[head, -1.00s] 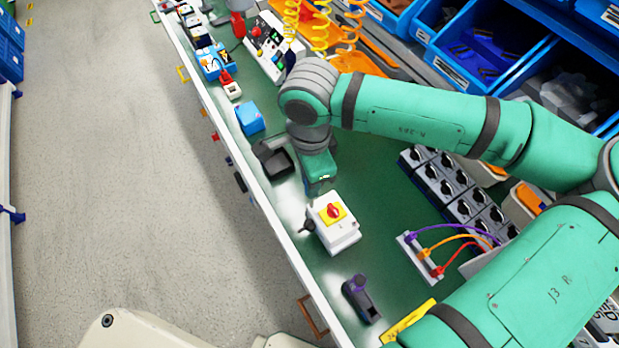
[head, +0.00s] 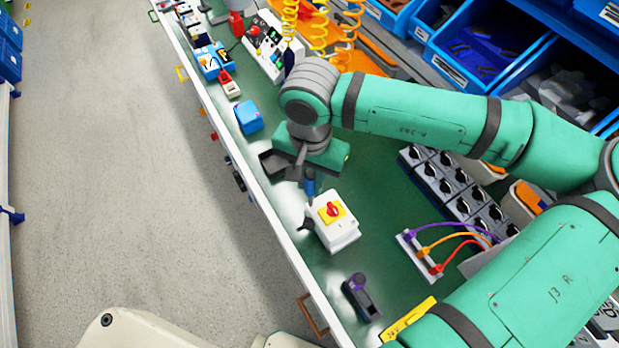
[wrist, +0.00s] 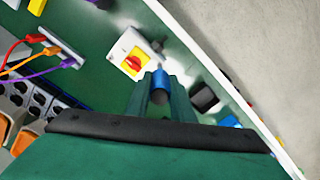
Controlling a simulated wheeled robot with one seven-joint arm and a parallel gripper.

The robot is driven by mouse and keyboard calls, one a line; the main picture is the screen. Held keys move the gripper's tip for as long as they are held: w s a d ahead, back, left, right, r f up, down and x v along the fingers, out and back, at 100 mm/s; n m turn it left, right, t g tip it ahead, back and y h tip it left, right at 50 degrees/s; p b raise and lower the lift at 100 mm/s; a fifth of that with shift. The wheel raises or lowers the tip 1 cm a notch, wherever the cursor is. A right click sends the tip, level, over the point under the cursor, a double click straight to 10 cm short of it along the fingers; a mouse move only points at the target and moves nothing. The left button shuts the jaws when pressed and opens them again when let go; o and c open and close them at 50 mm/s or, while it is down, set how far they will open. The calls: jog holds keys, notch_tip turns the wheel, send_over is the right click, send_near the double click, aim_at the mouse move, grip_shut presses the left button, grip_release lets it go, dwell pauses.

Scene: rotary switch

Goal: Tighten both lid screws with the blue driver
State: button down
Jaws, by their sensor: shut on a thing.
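The white switch box (head: 340,232) stands on the green bench, with a red rotary knob on a yellow plate (head: 332,211) on its lid. It also shows in the wrist view (wrist: 128,56). My gripper (head: 306,176) is just behind the box in the head view. It is shut on the blue driver (head: 310,186), whose blue handle shows between the fingers in the wrist view (wrist: 160,82). The driver's tip is hidden or too small to see, and I cannot tell whether it touches anything. The lid screws are too small to make out.
A dark open holder (head: 273,163) sits left of my gripper, near a blue box (head: 249,117). A purple-topped dark device (head: 360,297) stands nearer the front. A terminal block with coloured cables (head: 418,256) and rows of black sockets (head: 452,188) are to the right.

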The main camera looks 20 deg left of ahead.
jog(key=n, duration=0.7)
jog(key=shift+d, duration=0.15)
jog(key=shift+f, duration=0.4)
dwell(0.5)
jog(key=m, duration=0.8)
dwell(0.8)
jog(key=shift+a+m, duration=0.2)
jog(key=shift+m, duration=0.8)
jog(key=m, duration=0.5)
jog(key=shift+w+a+m, duration=0.1)
jog(key=shift+m, duration=0.4)
